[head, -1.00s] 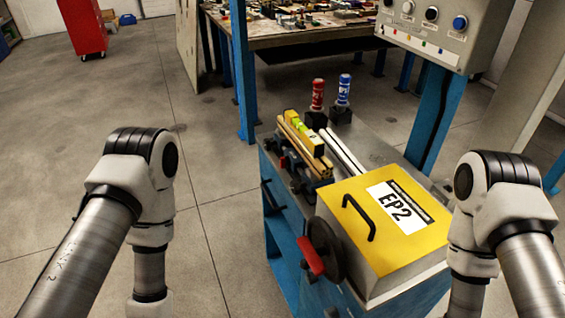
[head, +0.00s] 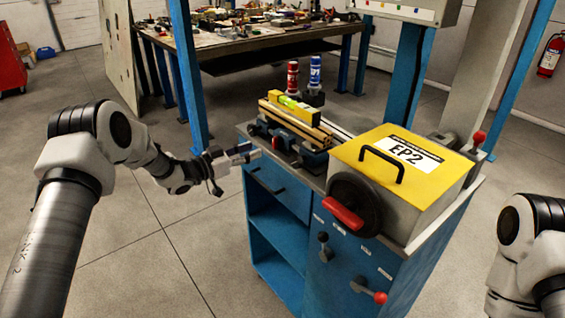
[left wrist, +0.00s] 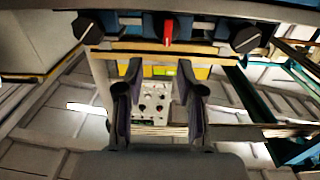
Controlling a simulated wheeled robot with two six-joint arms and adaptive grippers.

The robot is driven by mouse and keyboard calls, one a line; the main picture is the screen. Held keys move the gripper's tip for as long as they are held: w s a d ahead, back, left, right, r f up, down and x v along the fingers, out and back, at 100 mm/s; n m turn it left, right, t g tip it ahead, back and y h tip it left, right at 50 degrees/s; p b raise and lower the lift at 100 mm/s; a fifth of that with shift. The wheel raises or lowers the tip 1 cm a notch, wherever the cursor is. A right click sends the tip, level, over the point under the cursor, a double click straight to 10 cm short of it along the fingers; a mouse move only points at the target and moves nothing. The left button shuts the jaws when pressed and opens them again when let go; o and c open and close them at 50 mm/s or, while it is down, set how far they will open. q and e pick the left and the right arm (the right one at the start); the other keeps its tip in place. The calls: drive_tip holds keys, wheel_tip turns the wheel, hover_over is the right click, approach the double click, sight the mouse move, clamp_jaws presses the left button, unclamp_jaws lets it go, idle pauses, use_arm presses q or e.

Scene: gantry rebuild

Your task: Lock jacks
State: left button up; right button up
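The blue clamp fixture (head: 302,150) holds wooden strips and a yellow level (head: 298,108) on the cabinet top. Black knobs are on its near side; in the left wrist view one is at left (left wrist: 88,27) and one at right (left wrist: 246,38), with a red handle (left wrist: 167,31) between. I cannot tell which parts are the jacks. My left gripper (head: 247,152) is just left of the fixture, beside the cabinet's top edge and apart from the knobs. Its fingers (left wrist: 158,85) are open and empty in the left wrist view. My right gripper is out of view.
The yellow EP2 box (head: 350,165) stands right of the fixture, with a black handwheel (head: 355,195) at its near side. Red and blue bottles (head: 293,76) stand behind the fixture. A blue post (head: 188,75) rises behind my left gripper.

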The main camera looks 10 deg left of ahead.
sight(273, 139)
use_arm(q)
drive_tip(key=x, duration=0.7)
drive_tip(key=shift+w+a+r, duration=0.1)
drive_tip(key=shift+w+a, duration=0.25)
drive_tip(key=shift+w+d, duration=0.25)
drive_tip(key=shift+w, duration=0.15)
drive_tip(key=shift+s, duration=0.1)
drive_tip(key=shift+c, duration=0.7)
clamp_jaws()
